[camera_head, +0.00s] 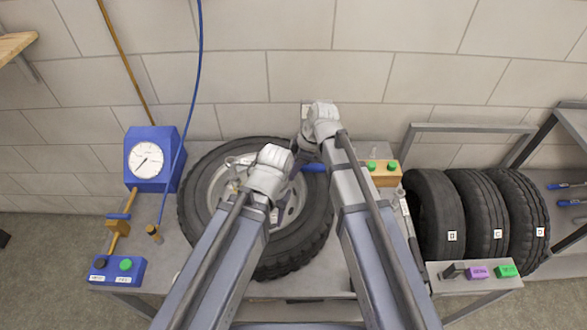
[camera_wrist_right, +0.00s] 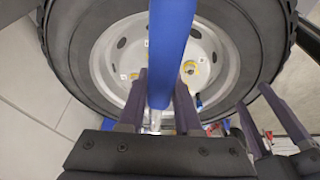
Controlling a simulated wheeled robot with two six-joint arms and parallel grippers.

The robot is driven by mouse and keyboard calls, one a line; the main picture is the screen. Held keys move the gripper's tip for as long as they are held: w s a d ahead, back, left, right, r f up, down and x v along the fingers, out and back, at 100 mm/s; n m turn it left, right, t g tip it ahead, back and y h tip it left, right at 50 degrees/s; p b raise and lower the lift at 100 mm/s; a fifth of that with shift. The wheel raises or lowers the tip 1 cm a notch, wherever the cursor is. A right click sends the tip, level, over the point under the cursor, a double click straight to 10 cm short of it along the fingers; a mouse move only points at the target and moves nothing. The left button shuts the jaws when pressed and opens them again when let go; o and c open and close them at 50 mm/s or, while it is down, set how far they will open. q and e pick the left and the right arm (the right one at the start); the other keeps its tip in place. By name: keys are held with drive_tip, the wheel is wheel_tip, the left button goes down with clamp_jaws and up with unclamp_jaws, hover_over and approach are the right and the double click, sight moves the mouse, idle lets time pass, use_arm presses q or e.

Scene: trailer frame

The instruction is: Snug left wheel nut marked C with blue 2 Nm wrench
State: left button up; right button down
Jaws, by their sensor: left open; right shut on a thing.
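The wheel (camera_head: 196,222), a black tyre on a pale grey rim, lies in the middle of the bench. My right gripper (camera_head: 303,164) is shut on the blue wrench (camera_head: 314,168) over the wheel's right side. In the right wrist view the wrench's blue handle (camera_wrist_right: 172,48) stands between the fingers (camera_wrist_right: 162,98), its shaft running down towards the rim. Yellow-marked nuts (camera_wrist_right: 189,67) and small white labels show on the rim; their letters are too small to read. My left gripper (camera_wrist_right: 264,112) is open and empty beside it; its arm hides part of the wheel in the head view.
A blue gauge box (camera_head: 152,160) with a hose stands at the left, a blue button box (camera_head: 117,270) in front of it. Several upright tyres (camera_head: 433,225) stand in a rack at the right. A wooden box with green buttons (camera_head: 383,175) is behind my right arm. A wall closes the back.

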drive_tip(key=shift+f, duration=0.4)
drive_tip(key=shift+f+b, duration=1.25)
drive_tip(key=shift+b, duration=0.1)
drive_tip(key=c, duration=1.2)
unclamp_jaws()
clamp_jaws()
drive_tip(key=shift+s+a+m+t, duration=0.15)
drive_tip(key=shift+s+m, duration=0.3)
drive_tip(key=shift+s, duration=0.3)
drive_tip(key=shift+s+a+m+t, duration=0.15)
drive_tip(key=shift+s+m, duration=0.3)
drive_tip(key=shift+s, duration=0.35)
